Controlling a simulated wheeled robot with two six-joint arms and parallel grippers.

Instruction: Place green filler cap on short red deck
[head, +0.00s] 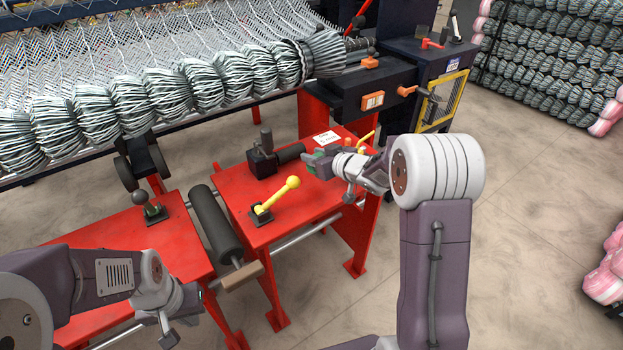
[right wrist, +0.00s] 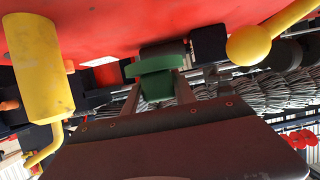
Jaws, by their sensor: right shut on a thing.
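The green filler cap (right wrist: 154,78) is between the fingertips of my right gripper (right wrist: 158,95) in the right wrist view. In the head view my right gripper (head: 315,160) is above the right part of the shorter red deck (head: 317,203), and only a little green shows at its tip. A dark patch or part lies just beyond the cap against the red surface; I cannot tell whether the cap touches it. My left gripper (head: 180,325) is low at the left, beside the other red deck, with no object seen in it; its jaw opening is unclear.
A yellow ball lever (head: 278,195) and a black lever block (head: 264,158) stand on the shorter deck. A dark roller (head: 214,225) lies between the decks. The mesh machine (head: 180,85) stands behind. Open floor (head: 520,230) is at the right.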

